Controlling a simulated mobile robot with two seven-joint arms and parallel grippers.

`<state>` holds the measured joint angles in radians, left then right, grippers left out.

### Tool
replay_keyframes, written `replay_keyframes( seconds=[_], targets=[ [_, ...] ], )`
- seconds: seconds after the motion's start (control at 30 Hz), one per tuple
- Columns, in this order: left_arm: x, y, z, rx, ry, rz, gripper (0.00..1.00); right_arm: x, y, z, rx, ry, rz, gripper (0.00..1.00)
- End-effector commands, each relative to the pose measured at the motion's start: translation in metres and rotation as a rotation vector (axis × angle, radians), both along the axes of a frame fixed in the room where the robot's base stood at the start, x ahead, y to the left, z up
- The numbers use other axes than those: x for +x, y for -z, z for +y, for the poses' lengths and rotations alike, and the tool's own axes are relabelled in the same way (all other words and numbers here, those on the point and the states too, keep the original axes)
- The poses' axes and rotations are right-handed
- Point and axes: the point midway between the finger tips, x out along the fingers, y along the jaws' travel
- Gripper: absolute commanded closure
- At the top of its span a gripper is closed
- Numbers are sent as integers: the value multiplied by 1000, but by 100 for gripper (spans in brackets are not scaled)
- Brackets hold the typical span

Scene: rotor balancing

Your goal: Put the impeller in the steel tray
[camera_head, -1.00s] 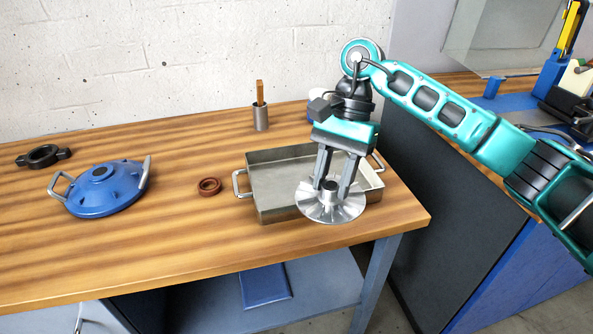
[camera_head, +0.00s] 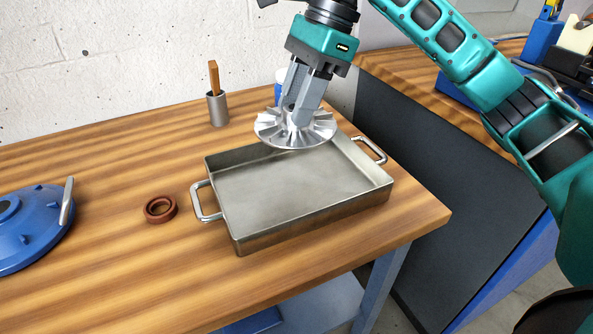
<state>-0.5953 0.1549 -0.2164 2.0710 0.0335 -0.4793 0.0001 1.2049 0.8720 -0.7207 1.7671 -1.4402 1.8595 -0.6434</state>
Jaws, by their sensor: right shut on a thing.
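The impeller (camera_head: 272,130) is a silver finned disc with a central hub. My right gripper (camera_head: 294,116) is shut on its hub and holds it roughly level. The impeller appears above the far edge of the steel tray (camera_head: 290,195), and covers part of that edge in the view. The tray is rectangular, with a handle at each end, and its visible floor is bare. It stands on the wooden table near the right corner. My left gripper is not in view.
A brown-red ring (camera_head: 160,210) lies left of the tray. A blue housing with a handle (camera_head: 35,225) is at the left edge. A metal cup holding a wooden-handled tool (camera_head: 217,110) stands behind. A white and blue container is partly hidden behind my gripper. The table front is clear.

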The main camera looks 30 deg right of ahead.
Motion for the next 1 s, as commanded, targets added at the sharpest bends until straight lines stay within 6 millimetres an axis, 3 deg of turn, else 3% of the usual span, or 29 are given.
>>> replay_keyframes(
  seconds=[0.03, 0.1, 0.3, 0.53, 0.77, 1.0],
  targets=[
    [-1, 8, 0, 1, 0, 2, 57, 0, 18, -1, 0, 1, 2, 100],
    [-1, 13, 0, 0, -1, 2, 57, -1, 36, 0, 0, 0, 2, 100],
    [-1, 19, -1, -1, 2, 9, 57, 0, 68, 0, 0, 0, -1, 100],
    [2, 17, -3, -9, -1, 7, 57, 0, 83, 0, 0, -1, -1, 100],
    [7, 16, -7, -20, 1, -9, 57, 0, 116, 0, 1, -1, -1, 100],
    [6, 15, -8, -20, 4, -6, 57, 0, 117, 0, 1, -1, -4, 100]
  ],
)
